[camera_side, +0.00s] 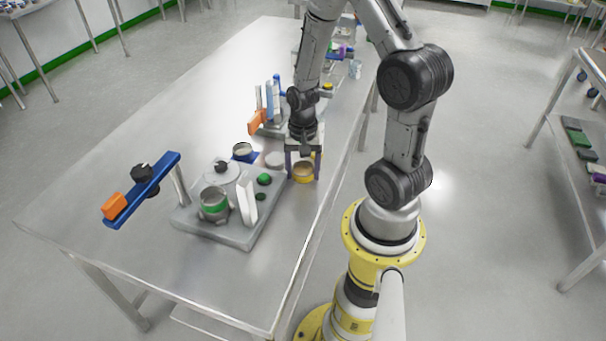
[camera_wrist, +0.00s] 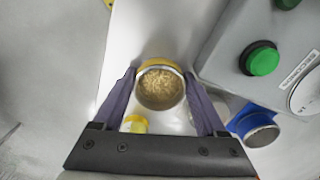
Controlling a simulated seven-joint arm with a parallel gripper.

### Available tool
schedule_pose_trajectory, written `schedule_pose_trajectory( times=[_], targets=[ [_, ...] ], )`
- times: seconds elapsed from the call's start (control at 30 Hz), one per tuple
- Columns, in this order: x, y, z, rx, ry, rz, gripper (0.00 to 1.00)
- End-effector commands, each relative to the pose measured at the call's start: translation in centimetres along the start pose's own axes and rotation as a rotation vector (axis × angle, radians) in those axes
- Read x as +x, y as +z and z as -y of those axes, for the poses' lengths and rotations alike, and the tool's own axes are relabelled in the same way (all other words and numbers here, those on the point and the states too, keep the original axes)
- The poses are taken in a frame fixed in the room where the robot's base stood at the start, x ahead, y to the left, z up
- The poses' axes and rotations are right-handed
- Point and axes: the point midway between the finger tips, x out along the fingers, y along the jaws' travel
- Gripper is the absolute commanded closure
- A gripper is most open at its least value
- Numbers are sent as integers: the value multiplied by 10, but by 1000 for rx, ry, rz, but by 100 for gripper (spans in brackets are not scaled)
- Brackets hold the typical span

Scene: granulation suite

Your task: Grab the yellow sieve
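The yellow sieve (camera_side: 303,176) stands on the steel table near its right edge, just beside the grey machine base. In the wrist view the sieve (camera_wrist: 160,66) is round, with a yellow outer band, a metal rim and pale yellow granules inside. My gripper (camera_side: 303,174) points down over it, with one purple finger on each side. In the wrist view my gripper (camera_wrist: 159,76) is open around the sieve, the fingertips close to its left and right sides. Whether either finger touches it is hard to tell.
The grey machine base (camera_side: 222,233) with green buttons (camera_wrist: 260,59) is close beside the sieve. A blue sieve (camera_wrist: 254,127) lies near the right finger; it also shows in the side view (camera_side: 242,152). A small yellow item (camera_wrist: 134,124) shows near the left finger.

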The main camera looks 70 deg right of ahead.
Motion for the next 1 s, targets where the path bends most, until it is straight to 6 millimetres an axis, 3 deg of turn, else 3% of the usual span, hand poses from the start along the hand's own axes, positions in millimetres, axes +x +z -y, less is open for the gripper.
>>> schedule_pose_trajectory(
  times=[0.03,0.17,0.57,0.77,1.0],
  targets=[
    [0,0,0,0,-1,-1,68],
    [0,0,0,0,-1,-1,88],
    [-9,-1,1,0,-3,-4,88],
    [-35,-1,1,0,-5,-6,88],
    [-74,26,-22,0,-6,-7,88]
  ],
)
